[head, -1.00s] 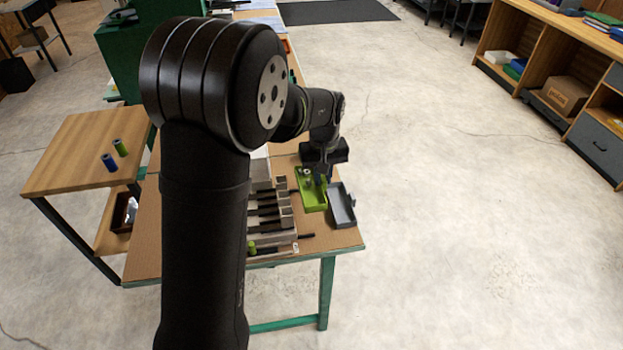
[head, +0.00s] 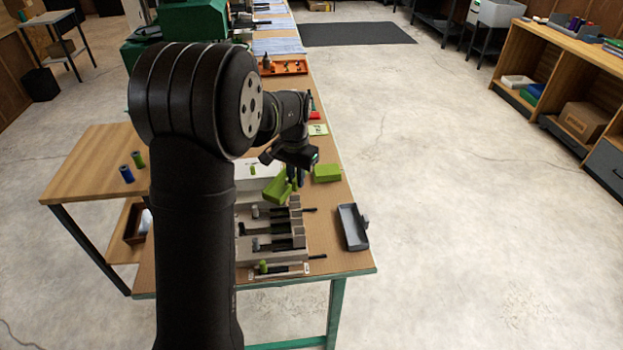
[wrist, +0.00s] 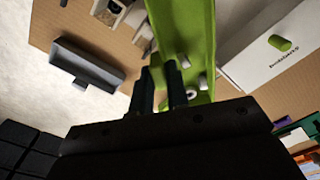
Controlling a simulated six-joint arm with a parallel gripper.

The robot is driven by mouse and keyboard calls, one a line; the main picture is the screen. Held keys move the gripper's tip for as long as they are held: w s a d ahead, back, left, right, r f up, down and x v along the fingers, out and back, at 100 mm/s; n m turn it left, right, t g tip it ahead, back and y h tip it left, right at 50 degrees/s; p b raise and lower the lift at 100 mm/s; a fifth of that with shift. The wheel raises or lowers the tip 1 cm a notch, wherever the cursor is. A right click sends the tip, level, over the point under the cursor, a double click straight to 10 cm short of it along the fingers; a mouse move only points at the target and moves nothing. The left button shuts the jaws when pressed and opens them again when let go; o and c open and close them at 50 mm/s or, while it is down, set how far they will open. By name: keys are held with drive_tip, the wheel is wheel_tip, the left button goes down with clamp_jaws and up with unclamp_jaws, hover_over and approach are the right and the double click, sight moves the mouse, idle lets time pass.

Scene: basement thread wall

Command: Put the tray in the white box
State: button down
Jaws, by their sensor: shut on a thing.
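A green tray (head: 276,189) hangs tilted from my gripper (head: 295,178) above the bench. In the wrist view the green tray (wrist: 185,35) fills the upper middle, with small pale pieces at its near end. My gripper (wrist: 160,85) is shut on the tray's edge there. The white box (head: 262,168) stands on the bench just left of and beyond the tray, partly hidden by my arm. In the wrist view the white box (wrist: 275,55) is at upper right, with lettering and a green cylinder on it. I cannot tell how far the tray is above the bench.
A grey tray (head: 352,228) lies at the bench's right edge. A pale tool rack (head: 270,235) holds several dark tools in front. An orange tray (head: 285,68) lies farther back. Bare bench shows between rack and grey tray.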

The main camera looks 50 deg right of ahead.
drive_tip(key=shift+w+a+f+m, duration=1)
drive_tip(key=shift+w+m, duration=0.75)
drive_tip(key=shift+w, duration=0.15)
drive_tip(key=shift+w+a+f+m, duration=0.85)
drive_tip(key=shift+w+a+m, duration=0.15)
drive_tip(key=shift+w+m, duration=0.85)
drive_tip(key=shift+w+a+f+m, duration=1)
drive_tip(key=shift+w+m, duration=0.7)
drive_tip(key=shift+w, duration=0.25)
drive_tip(key=shift+f, duration=1.65)
drive_tip(key=c, duration=1.4)
unclamp_jaws()
drive_tip(key=shift+o, duration=0.4)
